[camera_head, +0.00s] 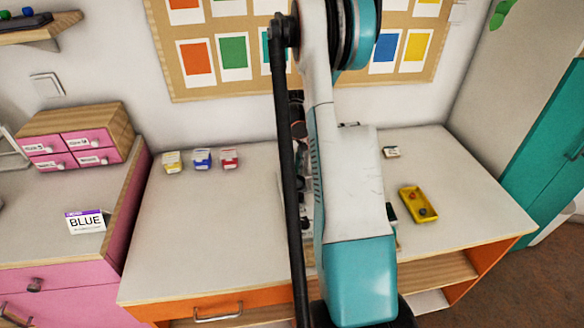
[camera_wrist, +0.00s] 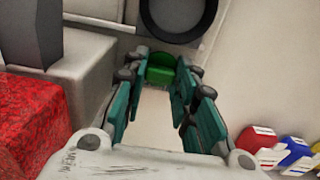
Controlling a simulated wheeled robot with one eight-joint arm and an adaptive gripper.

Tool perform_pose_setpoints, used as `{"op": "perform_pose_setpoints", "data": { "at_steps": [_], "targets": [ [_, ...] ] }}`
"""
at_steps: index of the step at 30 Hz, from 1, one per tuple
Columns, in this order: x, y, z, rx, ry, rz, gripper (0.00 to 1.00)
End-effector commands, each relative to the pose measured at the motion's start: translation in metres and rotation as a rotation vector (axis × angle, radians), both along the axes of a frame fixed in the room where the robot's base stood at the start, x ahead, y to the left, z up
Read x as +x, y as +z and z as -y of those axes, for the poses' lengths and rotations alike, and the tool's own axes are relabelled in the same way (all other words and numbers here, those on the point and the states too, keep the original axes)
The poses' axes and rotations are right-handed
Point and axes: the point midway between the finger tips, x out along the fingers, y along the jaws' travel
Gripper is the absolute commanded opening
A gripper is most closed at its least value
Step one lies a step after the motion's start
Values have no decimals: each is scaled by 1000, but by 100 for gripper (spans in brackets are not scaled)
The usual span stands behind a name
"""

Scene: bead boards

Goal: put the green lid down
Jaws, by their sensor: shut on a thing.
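In the wrist view, the green lid (camera_wrist: 160,70) sits between the far ends of my fingers. My gripper (camera_wrist: 161,82) has teal finger pads and is shut on the lid. A pale surface shows beyond and below the lid; I cannot tell whether the lid touches it. In the head view, my arm hides both the gripper and the lid.
Yellow, blue and red small boxes (camera_head: 202,158) stand at the table's back left. A yellow tray (camera_head: 418,203) with small items lies right. A "BLUE" card (camera_head: 86,222) stands on the pink cabinet. A red-filled compartment (camera_wrist: 32,115) is close at left. The table's left-middle is clear.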

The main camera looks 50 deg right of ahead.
Motion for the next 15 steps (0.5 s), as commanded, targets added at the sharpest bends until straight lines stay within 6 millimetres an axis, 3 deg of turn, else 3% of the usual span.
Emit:
{"op": "perform_pose_setpoints", "data": {
  "at_steps": [11,12,15],
  "targets": [
    [0,-6,0,0,0,0,13],
    [0,-6,0,0,0,0,28],
    [0,-5,0,0,0,0,46]
  ]
}}
